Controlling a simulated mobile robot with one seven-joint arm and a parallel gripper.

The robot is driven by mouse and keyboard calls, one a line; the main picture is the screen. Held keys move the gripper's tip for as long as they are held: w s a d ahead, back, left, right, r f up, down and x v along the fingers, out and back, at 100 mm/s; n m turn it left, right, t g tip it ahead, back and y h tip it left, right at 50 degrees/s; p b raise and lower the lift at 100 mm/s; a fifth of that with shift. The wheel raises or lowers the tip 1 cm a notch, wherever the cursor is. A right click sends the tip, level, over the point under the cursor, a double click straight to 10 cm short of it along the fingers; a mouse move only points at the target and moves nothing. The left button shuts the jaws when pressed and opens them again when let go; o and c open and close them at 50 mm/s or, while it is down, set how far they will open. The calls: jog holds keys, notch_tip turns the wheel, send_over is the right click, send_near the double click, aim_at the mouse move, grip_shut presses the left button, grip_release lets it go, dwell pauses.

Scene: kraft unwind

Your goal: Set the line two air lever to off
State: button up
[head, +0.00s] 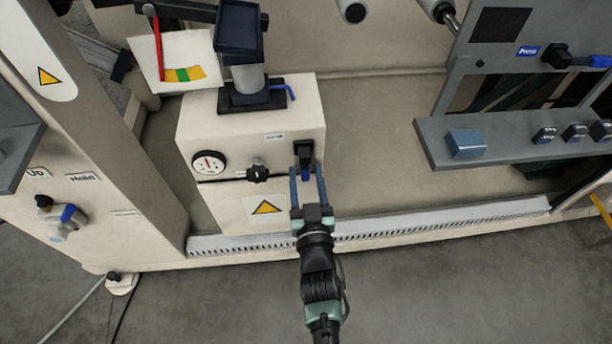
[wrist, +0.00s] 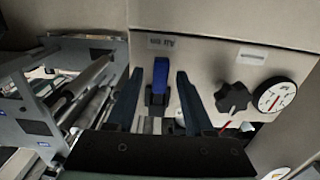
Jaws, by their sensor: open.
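The air lever stands on the front of the cream machine box (head: 225,130), right of the gauge. It has a black mount (head: 303,151) and a blue handle (head: 306,175), which hangs below the mount in the head view. In the wrist view the blue handle (wrist: 160,77) sits between the fingers, above its black part. A small label, too blurred to read surely, is near it. My gripper (head: 307,171) is open, with one finger on each side of the handle. The wrist view shows a gap to each finger; I cannot see any contact.
A black star knob (head: 258,173) and a round gauge (head: 208,163) are beside the lever, on the same face. A grey panel with a shelf (head: 510,140) juts out at the right. A ribbed ledge (head: 420,224) runs below the box. The floor in front is clear.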

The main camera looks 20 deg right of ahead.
jog(key=shift+c, duration=0.3)
grip_shut()
dwell(1.1)
